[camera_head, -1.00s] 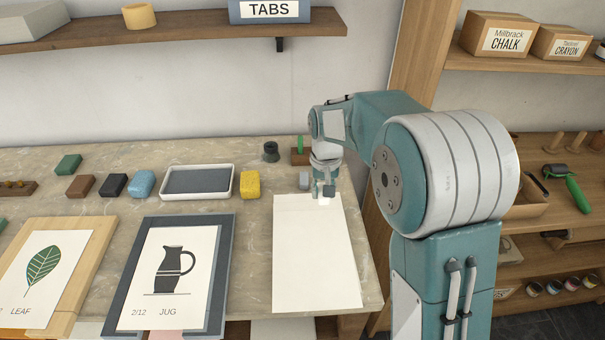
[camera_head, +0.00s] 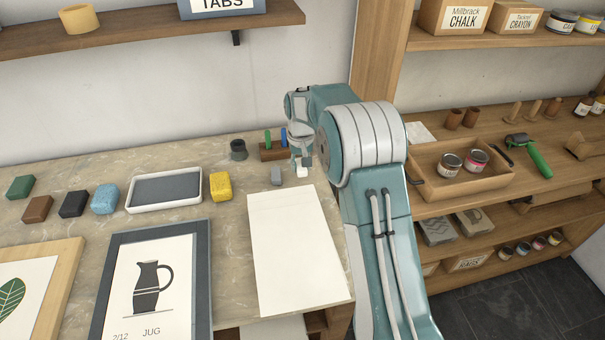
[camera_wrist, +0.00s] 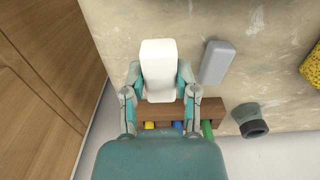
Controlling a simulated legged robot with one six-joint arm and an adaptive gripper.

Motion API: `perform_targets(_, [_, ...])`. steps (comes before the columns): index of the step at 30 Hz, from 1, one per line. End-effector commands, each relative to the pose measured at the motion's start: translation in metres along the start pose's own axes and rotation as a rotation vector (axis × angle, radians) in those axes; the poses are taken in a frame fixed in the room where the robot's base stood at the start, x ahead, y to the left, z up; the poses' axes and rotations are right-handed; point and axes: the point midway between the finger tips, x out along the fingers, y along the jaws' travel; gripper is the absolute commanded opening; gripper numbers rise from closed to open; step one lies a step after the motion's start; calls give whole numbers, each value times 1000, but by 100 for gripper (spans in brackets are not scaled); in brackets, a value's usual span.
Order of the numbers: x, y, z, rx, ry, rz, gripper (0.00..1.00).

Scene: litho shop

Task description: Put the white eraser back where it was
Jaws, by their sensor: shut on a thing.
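My gripper (camera_head: 302,163) is shut on the white eraser (camera_wrist: 158,70). The eraser sits between the two fingers in the wrist view, and a small part of it (camera_head: 302,173) shows under my gripper in the head view. It is near the back right of the stone worktop, beyond the white paper sheet. A grey block (camera_head: 276,176) lies just left of it, apart from it; the block also shows in the wrist view (camera_wrist: 216,62). I cannot tell whether the eraser touches the worktop.
A wooden holder (camera_head: 272,154) with coloured sticks stands behind my gripper, beside a dark pot (camera_head: 238,149). The blank paper sheet (camera_head: 295,250) lies in front. Wooden shelves (camera_head: 480,190) stand at right.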

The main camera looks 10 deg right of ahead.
Motion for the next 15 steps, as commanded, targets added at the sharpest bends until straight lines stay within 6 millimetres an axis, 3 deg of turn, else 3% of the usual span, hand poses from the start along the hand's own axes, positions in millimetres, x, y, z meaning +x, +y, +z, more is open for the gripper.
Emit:
perform_targets(7, [18,10,-12,1,0,-1,0])
perform_targets(12, [43,8,-12,0,-2,0,0])
perform_targets(15, [47,8,-12,0,1,0,0])
